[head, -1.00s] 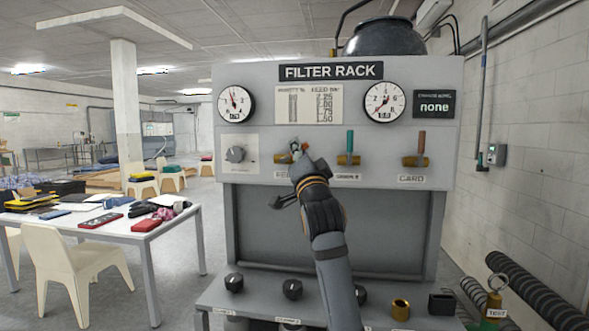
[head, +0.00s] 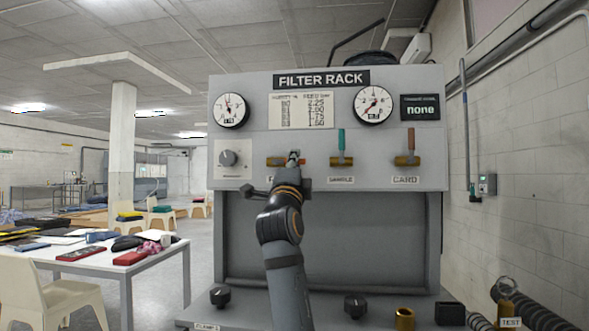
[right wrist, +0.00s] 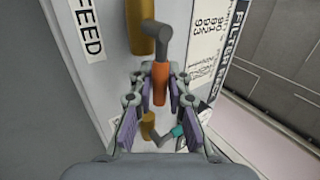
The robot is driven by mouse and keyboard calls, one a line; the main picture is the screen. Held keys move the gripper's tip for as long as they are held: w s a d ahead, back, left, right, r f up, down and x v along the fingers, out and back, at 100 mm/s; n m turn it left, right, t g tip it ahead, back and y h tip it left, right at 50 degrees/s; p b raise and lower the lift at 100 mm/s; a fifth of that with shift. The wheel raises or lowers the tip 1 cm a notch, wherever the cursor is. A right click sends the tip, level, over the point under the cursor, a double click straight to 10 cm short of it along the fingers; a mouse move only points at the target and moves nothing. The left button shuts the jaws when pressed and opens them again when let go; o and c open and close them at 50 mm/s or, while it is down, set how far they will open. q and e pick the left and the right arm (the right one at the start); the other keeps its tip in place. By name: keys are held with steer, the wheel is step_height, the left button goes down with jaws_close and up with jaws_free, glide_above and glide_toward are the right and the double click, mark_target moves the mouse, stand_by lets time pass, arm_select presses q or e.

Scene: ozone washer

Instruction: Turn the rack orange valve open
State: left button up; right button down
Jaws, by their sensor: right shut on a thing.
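The orange valve handle (right wrist: 159,82) lies between the fingers of my right gripper (right wrist: 160,90) in the right wrist view. The gripper is shut on it. A grey lever joins the handle to a brass valve body (right wrist: 140,25) beside the FEED label (right wrist: 82,36). The handle points sideways, away from the body toward the neighbouring valve. In the head view, my right gripper (head: 294,160) covers most of the handle, and the brass body (head: 274,161) shows at its left. My left gripper is not in view.
A teal-handled valve (head: 341,141) and a red-brown-handled valve (head: 411,140) stand upright to the right. A grey knob (head: 228,158) is at the left. Gauges and a FILTER RACK sign (head: 321,79) are above. A white table (head: 150,257) stands to the left.

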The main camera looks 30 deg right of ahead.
steer(key=shift+f, duration=0.1)
stand_by(0.3)
steer(key=c, duration=1.3)
jaws_free()
steer(key=v, duration=0.7)
steer(key=shift+s, duration=0.2)
steer(key=shift+a+f, duration=0.1)
steer(key=shift+a, duration=0.05)
